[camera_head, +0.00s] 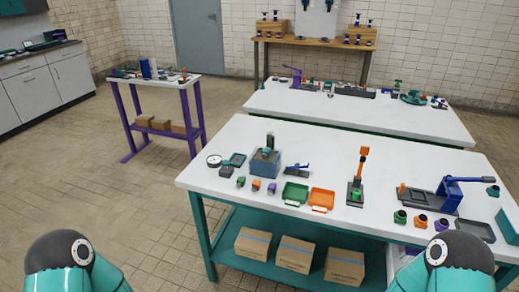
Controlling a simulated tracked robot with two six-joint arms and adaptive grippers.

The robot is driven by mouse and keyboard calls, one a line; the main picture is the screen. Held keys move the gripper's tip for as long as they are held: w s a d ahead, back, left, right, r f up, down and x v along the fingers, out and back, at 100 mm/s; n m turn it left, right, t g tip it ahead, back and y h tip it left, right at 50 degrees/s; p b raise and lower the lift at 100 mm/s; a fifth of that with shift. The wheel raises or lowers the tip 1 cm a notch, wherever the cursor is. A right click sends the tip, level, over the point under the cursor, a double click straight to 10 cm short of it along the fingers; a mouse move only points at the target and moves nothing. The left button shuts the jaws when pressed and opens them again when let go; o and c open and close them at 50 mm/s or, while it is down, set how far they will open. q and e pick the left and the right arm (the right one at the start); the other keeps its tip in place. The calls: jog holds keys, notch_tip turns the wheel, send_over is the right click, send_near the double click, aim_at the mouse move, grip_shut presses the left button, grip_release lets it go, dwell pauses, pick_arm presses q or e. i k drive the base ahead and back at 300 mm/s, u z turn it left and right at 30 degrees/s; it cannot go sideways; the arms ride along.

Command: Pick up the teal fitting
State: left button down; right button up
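Several small teal or green pieces stand on the white-topped near table (330,150). A dark teal-green fitting (400,217) stands at the front right, left of an orange fitting (421,221) and a purple fitting (441,225). Another teal-green fitting (493,190) stands near the right edge, beside the blue lever press (452,190). A small green piece (240,182) stands at the front left. I cannot tell which of these is the task's fitting. Only rounded teal and black parts of my arms show at the bottom corners; neither gripper is in view.
The near table also holds a green tray (295,194), an orange tray (321,200), a blue vise-like block (265,162) and an orange-handled upright tool (358,175). Cardboard boxes (295,255) lie on its lower shelf. A second white table (370,112) stands behind.

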aim_at(265, 152)
jog(key=z, duration=0.15)
jog(key=i, duration=0.85)
jog(key=u, duration=1.75)
jog(key=k, duration=1)
jog(key=z, duration=0.65)
jog(key=i, duration=0.85)
jog(key=u, duration=0.05)
